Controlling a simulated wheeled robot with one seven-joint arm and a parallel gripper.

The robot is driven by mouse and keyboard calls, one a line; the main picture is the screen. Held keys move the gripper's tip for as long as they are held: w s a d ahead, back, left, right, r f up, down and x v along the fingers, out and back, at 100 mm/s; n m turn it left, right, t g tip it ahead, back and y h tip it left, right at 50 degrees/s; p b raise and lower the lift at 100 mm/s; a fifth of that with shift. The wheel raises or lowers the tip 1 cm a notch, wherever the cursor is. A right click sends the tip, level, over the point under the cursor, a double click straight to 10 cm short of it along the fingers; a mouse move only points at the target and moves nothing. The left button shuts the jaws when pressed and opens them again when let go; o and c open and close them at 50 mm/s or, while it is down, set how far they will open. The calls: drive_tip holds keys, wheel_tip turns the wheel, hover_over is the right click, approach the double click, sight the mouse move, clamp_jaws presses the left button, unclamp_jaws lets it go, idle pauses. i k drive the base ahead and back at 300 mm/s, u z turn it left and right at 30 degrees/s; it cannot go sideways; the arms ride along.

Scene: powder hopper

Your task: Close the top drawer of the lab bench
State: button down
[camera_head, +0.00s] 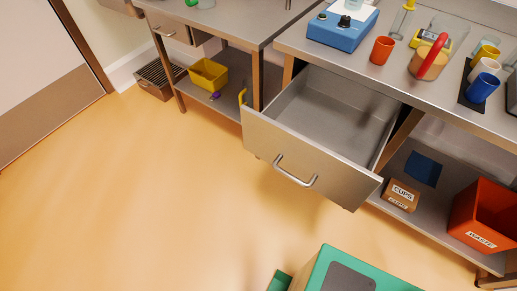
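The top drawer (310,165) of the lab bench (415,88) is pulled far out over the floor. It is a grey metal drawer, and its inside looks empty. Its front panel (290,152) faces the lower left and carries a silver bar handle (296,172). A small yellow piece (242,97) shows at the panel's far left corner. My gripper is not in view, and nothing touches the drawer or its handle.
On the bench top stand a blue device (342,32), an orange cup (382,50), a jug (434,58) and a blue cup (482,87). Below are a CUPS box (401,195) and an orange WASTE bin (485,222). The floor (150,190) before the drawer is clear.

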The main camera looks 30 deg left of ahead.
sight(327, 132)
drive_tip(key=k, duration=0.9)
drive_tip(key=u, duration=0.45)
drive_tip(key=i, duration=1)
drive_tip(key=z, duration=0.05)
